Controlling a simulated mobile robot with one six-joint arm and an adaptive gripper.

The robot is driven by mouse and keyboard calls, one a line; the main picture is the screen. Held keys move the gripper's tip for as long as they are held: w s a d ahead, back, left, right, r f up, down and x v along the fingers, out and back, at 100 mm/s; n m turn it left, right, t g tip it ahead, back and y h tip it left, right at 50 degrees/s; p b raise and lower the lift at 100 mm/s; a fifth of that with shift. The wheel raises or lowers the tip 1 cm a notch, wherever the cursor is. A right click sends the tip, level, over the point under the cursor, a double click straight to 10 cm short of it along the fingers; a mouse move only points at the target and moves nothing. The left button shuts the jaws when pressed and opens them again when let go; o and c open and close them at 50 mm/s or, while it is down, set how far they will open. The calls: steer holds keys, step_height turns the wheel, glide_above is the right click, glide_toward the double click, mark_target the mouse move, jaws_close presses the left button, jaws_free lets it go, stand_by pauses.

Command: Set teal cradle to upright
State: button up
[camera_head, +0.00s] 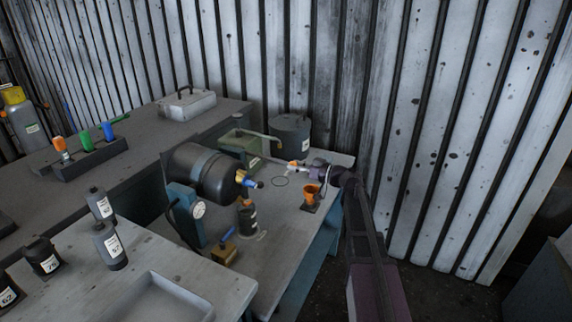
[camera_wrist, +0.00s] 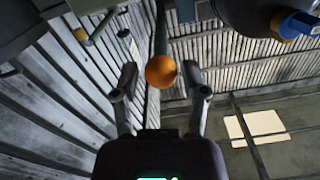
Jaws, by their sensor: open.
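I cannot tell the cradle's exact tilt. My gripper (camera_head: 298,171) reaches in from the right, to the right of the cylinder. In the wrist view, my gripper (camera_wrist: 160,88) is open, with one finger on each side of an orange ball knob (camera_wrist: 160,71) on a dark rod. The knob appears between the fingertips or just beyond; no contact is clear. The orange knob also shows small in the head view (camera_head: 292,164).
A blue and yellow fitting (camera_head: 247,180) sticks out of the cylinder's end. Behind stand a green box (camera_head: 240,148) with a lever and a grey drum (camera_head: 290,132). An orange cup (camera_head: 312,195) and a dark bottle (camera_head: 248,216) stand nearby. A corrugated wall (camera_head: 430,120) bounds the right.

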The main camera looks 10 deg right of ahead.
mark_target(286, 163)
steer(key=shift+x, duration=1.7)
jaws_close()
